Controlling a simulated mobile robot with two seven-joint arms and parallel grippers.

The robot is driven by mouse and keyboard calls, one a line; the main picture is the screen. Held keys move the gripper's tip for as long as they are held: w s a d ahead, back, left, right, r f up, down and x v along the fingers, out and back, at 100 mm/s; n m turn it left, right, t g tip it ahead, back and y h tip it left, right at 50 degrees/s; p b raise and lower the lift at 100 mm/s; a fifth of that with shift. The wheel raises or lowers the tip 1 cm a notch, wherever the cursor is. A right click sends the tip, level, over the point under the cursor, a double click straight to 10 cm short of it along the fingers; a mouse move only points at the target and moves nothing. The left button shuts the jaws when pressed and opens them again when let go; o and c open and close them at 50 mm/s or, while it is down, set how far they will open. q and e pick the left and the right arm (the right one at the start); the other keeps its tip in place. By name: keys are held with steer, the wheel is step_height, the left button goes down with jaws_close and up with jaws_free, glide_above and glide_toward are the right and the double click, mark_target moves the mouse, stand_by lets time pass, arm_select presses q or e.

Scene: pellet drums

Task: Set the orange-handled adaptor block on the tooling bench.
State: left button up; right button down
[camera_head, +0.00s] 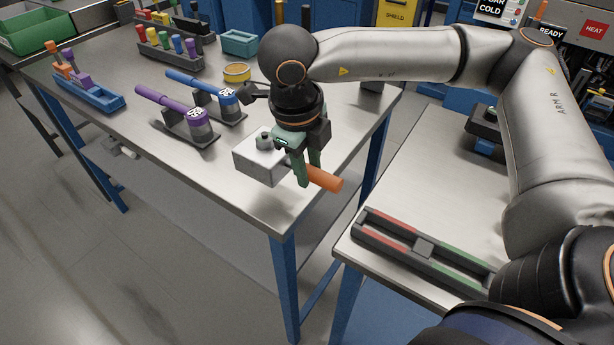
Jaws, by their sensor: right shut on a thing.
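The adaptor block, a grey metal block (256,163) with a dark knob on top and an orange handle (325,178), is at the near right corner of the tooling bench (240,202). My right gripper (305,172) reaches down from above, its green fingers shut around the orange handle close to the block. I cannot tell whether the block touches the steel top or hangs just above it. Part of the handle is hidden behind the fingers. My left gripper is not in view.
A purple-handled tool (172,104) and a blue-handled tool (203,85) lie in dark holders left of the block. A yellow ring (237,73), racks of coloured handles and a teal bin (240,42) stand farther back. A second bench holds a red-green tray (424,248).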

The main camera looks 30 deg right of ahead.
steer(key=shift+w+d+f, duration=0.3)
steer(key=shift+w+f, duration=0.25)
steer(key=shift+f, duration=0.05)
steer(key=shift+w+d+f, duration=0.3)
steer(key=shift+w+f, duration=0.2)
steer(key=shift+f, duration=0.1)
steer(key=shift+w+d+f, duration=0.1)
steer(key=shift+w+f, duration=0.1)
steer(key=shift+f, duration=1.6)
steer(key=c, duration=0.6)
jaws_free()
steer(key=shift+s, duration=0.1)
steer(key=r, duration=0.4)
steer(key=a+r, duration=0.1)
steer(key=r, duration=0.2)
steer(key=s+a+r, duration=0.1)
steer(key=r, duration=0.3)
steer(key=shift+a+r, duration=0.1)
steer(key=shift+r, duration=0.25)
